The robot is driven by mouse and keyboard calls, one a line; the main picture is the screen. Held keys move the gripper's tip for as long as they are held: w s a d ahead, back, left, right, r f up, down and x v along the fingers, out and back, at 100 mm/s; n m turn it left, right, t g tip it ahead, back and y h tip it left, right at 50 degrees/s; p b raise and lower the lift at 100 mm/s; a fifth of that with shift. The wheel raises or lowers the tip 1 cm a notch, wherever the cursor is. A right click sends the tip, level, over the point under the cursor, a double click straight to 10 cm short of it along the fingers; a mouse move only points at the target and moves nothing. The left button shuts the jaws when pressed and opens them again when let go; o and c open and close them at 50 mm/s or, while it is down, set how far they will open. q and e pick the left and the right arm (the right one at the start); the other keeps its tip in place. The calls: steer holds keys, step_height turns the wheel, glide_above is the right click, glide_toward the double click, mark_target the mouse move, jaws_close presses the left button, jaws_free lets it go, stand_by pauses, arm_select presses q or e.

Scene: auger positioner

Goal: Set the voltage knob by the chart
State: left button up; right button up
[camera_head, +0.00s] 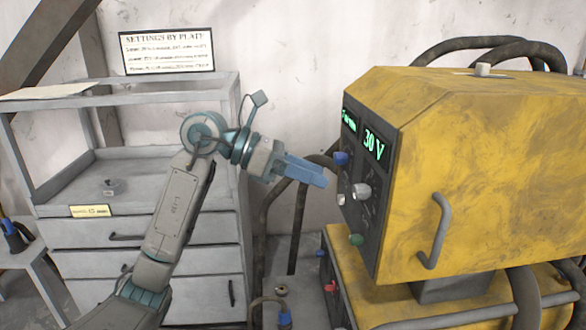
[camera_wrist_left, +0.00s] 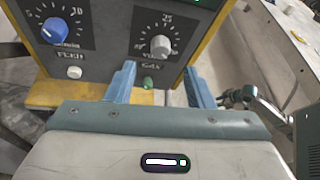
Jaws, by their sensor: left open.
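The yellow welding machine (camera_head: 480,170) has a dark front panel with a green display (camera_head: 373,144) reading 30 V; a second readout beside it is too oblique to read. The panel has a blue knob (camera_head: 341,158) and a pale grey knob (camera_head: 361,191). In the left wrist view, the blue knob (camera_wrist_left: 54,30) and the grey knob (camera_wrist_left: 160,46) show on dials; I cannot tell which is for voltage. My left gripper (camera_head: 318,174) is open and empty, in front of the panel, apart from the knobs.
A white button (camera_wrist_left: 70,73) and a green button (camera_wrist_left: 148,83) sit low on the panel. A grey drawer cabinet (camera_head: 150,185) stands at left. A lower yellow unit (camera_head: 375,300) is under the machine. Dark hoses (camera_head: 480,45) hang behind.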

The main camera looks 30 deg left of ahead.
arm_select(q)
steer(key=v, duration=0.3)
steer(key=shift+a, duration=0.1)
arm_select(e)
steer(key=v, duration=0.2)
steer(key=shift+r, duration=0.35)
steer(key=shift+a+f, duration=0.1)
steer(key=shift+f, duration=0.05)
